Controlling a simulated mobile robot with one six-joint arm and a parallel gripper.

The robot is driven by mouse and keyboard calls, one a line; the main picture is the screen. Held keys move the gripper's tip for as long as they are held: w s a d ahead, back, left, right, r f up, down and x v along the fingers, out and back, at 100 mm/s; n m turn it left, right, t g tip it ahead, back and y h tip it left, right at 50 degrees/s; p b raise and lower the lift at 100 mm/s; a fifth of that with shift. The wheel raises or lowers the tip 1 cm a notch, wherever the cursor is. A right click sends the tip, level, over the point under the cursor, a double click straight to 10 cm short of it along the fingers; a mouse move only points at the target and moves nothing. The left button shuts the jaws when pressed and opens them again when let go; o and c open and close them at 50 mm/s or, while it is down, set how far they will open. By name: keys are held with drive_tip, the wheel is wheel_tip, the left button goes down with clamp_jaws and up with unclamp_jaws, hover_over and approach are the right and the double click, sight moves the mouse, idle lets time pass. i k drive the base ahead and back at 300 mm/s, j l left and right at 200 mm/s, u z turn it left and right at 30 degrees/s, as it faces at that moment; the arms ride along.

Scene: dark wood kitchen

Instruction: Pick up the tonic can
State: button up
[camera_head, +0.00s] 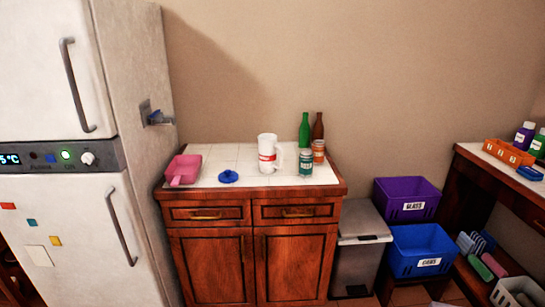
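Two cans stand upright at the right end of the white tiled counter top (213,162). The nearer one is a green can (305,164) with a pale band. The other is an orange-brown can (318,151) just behind it and to the right. Their labels are too small to read, so I cannot tell which is the tonic can. A white mug or jug (267,154) with a red band stands just left of the green can, its handle towards the can. My gripper is not in view.
A green bottle (304,132) and a brown bottle (318,128) stand behind the cans. A blue lid-like disc (228,177) and a pink dustpan (184,169) lie further left. The fridge (60,220) borders the left; a bin (362,245), purple crate (405,200) and blue crate (420,250) stand right.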

sight(318, 145)
drive_tip(key=i+j+z, duration=0.4)
drive_tip(key=i, duration=0.4)
drive_tip(key=i+j+z, duration=0.35)
drive_tip(key=i, duration=0.4)
drive_tip(key=i+j+z, duration=0.4)
drive_tip(key=i+j, duration=0.25)
drive_tip(key=j, duration=0.15)
